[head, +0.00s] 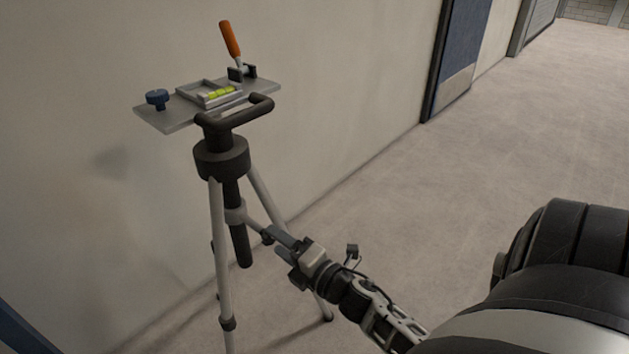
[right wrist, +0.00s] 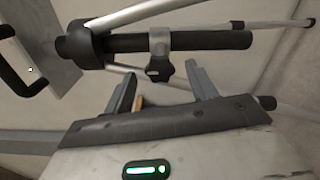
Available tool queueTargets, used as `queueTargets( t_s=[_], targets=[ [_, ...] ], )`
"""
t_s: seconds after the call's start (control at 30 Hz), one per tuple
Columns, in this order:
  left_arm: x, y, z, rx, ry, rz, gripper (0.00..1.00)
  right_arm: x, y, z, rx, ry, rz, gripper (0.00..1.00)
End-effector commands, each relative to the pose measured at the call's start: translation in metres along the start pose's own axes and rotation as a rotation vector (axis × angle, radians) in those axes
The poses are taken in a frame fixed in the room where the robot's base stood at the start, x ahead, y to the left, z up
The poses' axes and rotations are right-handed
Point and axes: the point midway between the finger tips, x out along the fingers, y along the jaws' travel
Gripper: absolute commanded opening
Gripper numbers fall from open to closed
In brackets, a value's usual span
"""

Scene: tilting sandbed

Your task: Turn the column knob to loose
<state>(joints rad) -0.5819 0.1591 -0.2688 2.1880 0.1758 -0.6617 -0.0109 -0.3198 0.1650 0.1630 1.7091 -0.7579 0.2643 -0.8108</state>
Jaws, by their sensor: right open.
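The column knob (right wrist: 159,70) is a small dark lobed knob on the grey collar (right wrist: 160,41) around the dark centre column (right wrist: 215,40) of a tripod. In the head view the collar (head: 235,214) and column (head: 240,245) hang below the tripod's dark hub. My right gripper (head: 276,242) is beside the column, its fingers pointing at the collar. In the right wrist view the right gripper (right wrist: 161,78) is open, with the knob between and just beyond its fingertips. Contact is not visible. My left gripper is not in view.
The tripod's top plate (head: 150,117) carries a blue knob (head: 157,98), a yellow-green level (head: 221,92) and an orange-handled clamp (head: 230,40). A dark looped handle (head: 235,117) sits below it. Tripod legs (head: 220,260) spread near my gripper. A wall stands behind; floor at right is clear.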

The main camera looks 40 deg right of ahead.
Motion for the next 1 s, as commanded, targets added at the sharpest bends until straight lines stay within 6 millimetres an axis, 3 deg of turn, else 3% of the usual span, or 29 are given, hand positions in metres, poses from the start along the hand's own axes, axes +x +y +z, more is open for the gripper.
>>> queueTargets(
  t_s=[0.2, 0.4, 0.6, 1.0],
  targets=[
    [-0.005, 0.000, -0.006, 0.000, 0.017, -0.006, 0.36, -0.056, 0.000, 0.000, 0.002, -0.001, -0.004, 0.57],
    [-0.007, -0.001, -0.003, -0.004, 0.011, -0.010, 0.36, -0.091, 0.000, 0.000, 0.001, -0.001, -0.002, 0.57],
    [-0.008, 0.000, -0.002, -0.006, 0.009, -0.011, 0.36, -0.105, 0.001, 0.000, -0.001, 0.000, 0.001, 0.57],
    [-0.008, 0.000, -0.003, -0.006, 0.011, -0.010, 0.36, -0.107, 0.000, 0.000, -0.001, 0.000, 0.001, 0.57]
  ],
)
